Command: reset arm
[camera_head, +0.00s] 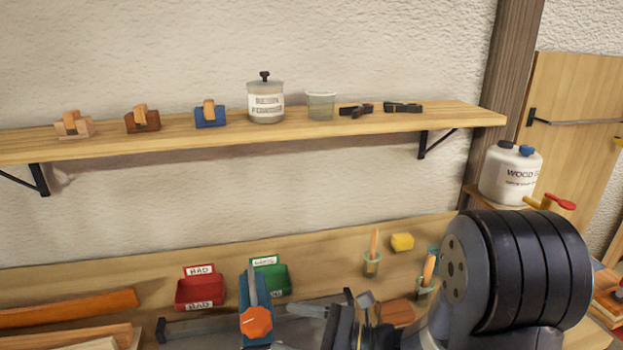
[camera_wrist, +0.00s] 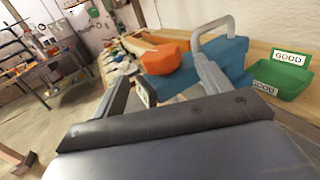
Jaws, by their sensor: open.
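Beyond the fingers is a blue clamp (camera_wrist: 222,50) with an orange knob (camera_wrist: 168,57) and a grey handle. In the head view my arm fills the lower right, and its dark wrist end is over the bench to the right of the blue clamp (camera_head: 256,295). The fingertips are hard to make out there. Whether a finger touches the clamp cannot be told.
A red BAD bin (camera_head: 200,291) and a green GOOD bin (camera_head: 272,278) stand on the bench behind the clamp. Orange and pale laths (camera_head: 70,308) lie at left. A wall shelf (camera_head: 180,143) holds blocks, a jar and a cup.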

